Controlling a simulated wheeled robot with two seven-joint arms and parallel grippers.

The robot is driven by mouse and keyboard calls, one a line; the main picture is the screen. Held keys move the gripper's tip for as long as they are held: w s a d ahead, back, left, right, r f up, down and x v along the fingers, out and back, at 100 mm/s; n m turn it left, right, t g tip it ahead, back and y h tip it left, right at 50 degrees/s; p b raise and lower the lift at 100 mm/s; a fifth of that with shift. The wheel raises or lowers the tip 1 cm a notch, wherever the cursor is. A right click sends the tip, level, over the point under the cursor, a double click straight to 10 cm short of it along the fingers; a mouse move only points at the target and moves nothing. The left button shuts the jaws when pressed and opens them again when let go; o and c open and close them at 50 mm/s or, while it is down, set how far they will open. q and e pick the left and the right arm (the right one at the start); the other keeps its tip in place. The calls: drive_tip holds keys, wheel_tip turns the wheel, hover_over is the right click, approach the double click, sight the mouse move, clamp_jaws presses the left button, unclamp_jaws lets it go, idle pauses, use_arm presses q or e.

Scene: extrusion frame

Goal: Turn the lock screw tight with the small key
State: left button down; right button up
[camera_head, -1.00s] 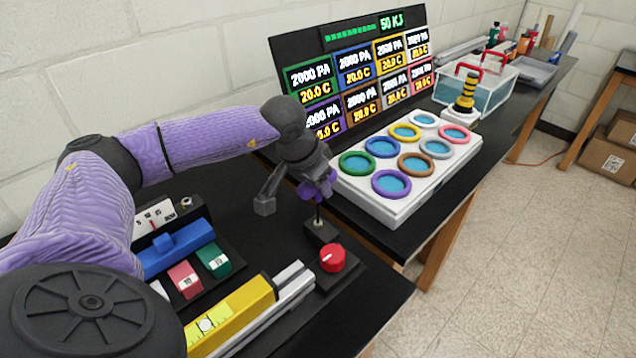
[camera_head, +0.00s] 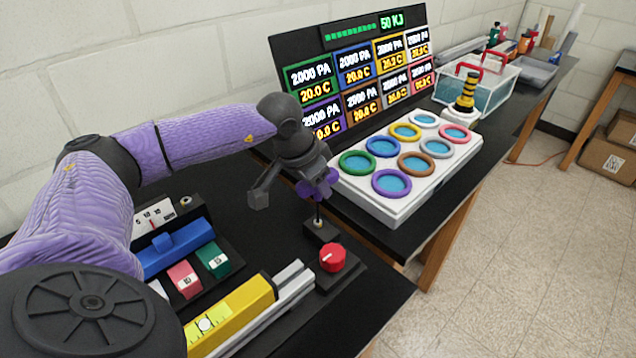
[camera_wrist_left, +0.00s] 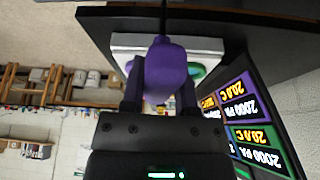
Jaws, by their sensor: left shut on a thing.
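My left gripper (camera_head: 312,187) is shut on the purple handle of the small key (camera_head: 326,184), above the black block by the front of the bench. The key's thin dark shaft points down onto the small brass-coloured lock screw (camera_head: 319,223) in the black block. Its tip appears to meet the screw, but the contact is too small to be sure. In the left wrist view the purple handle (camera_wrist_left: 163,70) sits between the two dark fingers, and the screw is not visible there. My right gripper is in neither view.
A red knob (camera_head: 333,257) stands just in front of the screw. A yellow level and metal rail (camera_head: 230,315), and blue, pink and green blocks (camera_head: 178,250) lie to the left. A white tray with coloured rings (camera_head: 365,197) and a display board (camera_head: 345,75) stand behind.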

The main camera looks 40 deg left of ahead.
use_arm(q)
drive_tip(key=shift+r+p, duration=1.1)
drive_tip(key=shift+r, duration=0.45)
drive_tip(key=shift+r, duration=0.15)
drive_tip(key=r+p, duration=0.1)
drive_tip(key=r+n+p, duration=0.1)
drive_tip(key=shift+w+d+r+n+y+p, duration=0.15)
drive_tip(key=shift+d+r+n+y+p, duration=0.15)
drive_tip(key=shift+d+p, duration=0.05)
drive_tip(key=shift+a+r+n+p, duration=0.15)
drive_tip(key=shift+r+n+p, duration=0.15)
drive_tip(key=shift+r+n, duration=0.15)
drive_tip(key=shift+a+n+y, duration=0.15)
drive_tip(key=shift+n+y, duration=0.15)
drive_tip(key=shift+n, duration=0.05)
drive_tip(key=shift+a, duration=0.1)
